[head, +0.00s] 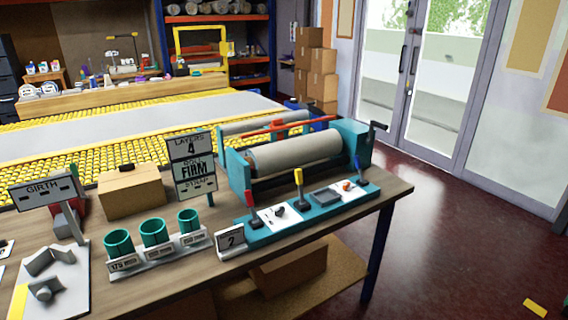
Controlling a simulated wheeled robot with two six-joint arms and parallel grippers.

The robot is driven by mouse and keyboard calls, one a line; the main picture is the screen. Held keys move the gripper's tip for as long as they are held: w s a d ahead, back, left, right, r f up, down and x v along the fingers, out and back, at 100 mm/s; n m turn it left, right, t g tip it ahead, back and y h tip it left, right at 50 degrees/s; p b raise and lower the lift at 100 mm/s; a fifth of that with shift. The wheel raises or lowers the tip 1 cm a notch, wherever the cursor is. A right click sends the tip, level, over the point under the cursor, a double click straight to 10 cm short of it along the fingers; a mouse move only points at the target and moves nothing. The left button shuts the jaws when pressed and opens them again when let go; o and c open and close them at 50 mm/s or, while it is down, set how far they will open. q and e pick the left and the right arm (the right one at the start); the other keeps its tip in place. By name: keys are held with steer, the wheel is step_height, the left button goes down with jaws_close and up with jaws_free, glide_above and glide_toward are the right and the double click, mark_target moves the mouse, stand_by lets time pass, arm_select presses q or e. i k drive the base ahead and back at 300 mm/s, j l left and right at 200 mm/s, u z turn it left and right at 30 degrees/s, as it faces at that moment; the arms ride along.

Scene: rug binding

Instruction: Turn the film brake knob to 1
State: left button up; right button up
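A teal control panel (312,212) runs along the front of the roll machine at the table's right end. It carries a small dark knob (279,211) on a white plate and a small orange-red knob (347,185) on another white plate. Their markings are too small to read, so I cannot tell which is the film brake knob or where either points. Red (249,198), yellow (298,177) and blue (358,166) levers stand on the panel. A small card (231,239) reads 2. Neither of my grippers is in view.
A sign (193,163) reads LAYERS 4 and ROLL FIRM. Teal cups (153,233) stand in a rack left of the panel. A cardboard box (131,191) and a GIRTH sign (45,189) stand farther left. Dark red floor (440,230) is mostly clear at right.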

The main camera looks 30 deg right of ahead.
mark_target(347, 185)
steer(key=z, duration=1.45)
steer(key=i+j+z, duration=0.15)
steer(key=z, duration=0.15)
steer(key=i+j+z, duration=0.1)
steer(key=j+z, duration=0.25)
